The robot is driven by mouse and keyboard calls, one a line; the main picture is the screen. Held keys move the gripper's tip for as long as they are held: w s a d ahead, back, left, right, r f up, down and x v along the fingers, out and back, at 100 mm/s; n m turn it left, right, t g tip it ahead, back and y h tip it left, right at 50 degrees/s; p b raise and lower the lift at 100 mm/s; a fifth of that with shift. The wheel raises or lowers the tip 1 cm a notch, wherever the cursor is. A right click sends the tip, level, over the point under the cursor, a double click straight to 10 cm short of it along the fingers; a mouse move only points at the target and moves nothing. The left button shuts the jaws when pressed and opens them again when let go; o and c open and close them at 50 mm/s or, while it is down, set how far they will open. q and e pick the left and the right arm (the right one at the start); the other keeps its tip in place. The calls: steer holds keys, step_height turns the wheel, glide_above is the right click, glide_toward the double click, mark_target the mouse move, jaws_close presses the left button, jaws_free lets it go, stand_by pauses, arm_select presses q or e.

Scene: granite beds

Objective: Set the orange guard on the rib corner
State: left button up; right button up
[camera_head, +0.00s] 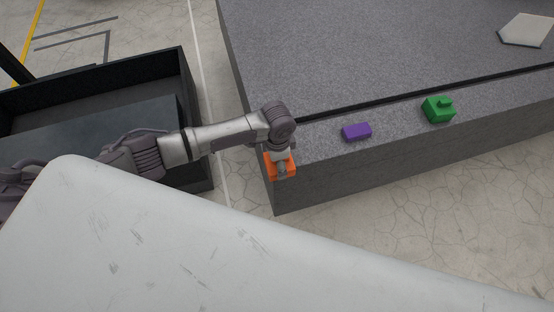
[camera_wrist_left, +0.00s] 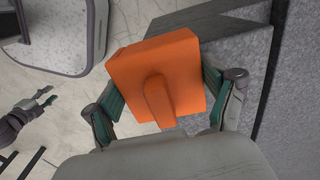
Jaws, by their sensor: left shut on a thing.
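The orange guard (camera_head: 271,170) is at the near left corner of the granite rib (camera_head: 325,172) in the head view. My left gripper (camera_head: 281,168) is shut on it from above. In the left wrist view the guard (camera_wrist_left: 141,63), a block with a raised tab, sits between the teal fingertips of the left gripper (camera_wrist_left: 163,92). It covers part of the rib's end, so I cannot tell whether it touches the stone. My right gripper (camera_wrist_left: 51,95) shows small at the left of the wrist view, over the floor, its fingers apart and empty.
A purple block (camera_head: 357,132) and a green block with a knob (camera_head: 438,109) sit on the rib. A dark groove separates the rib from the granite bed (camera_head: 370,50), which bears a pale plate (camera_head: 526,30). A black open bin (camera_head: 184,85) stands left, beyond a floor gap.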

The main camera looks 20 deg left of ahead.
arm_select(q)
steer(key=shift+s+d+f, duration=0.15)
steer(key=shift+s+f, duration=0.2)
steer(key=shift+s, duration=0.1)
steer(key=o, duration=0.8)
steer(key=shift+o, duration=0.7)
steer(key=shift+w, duration=0.25)
step_height(320, 180, up, 12)
steer(key=shift+w, duration=0.1)
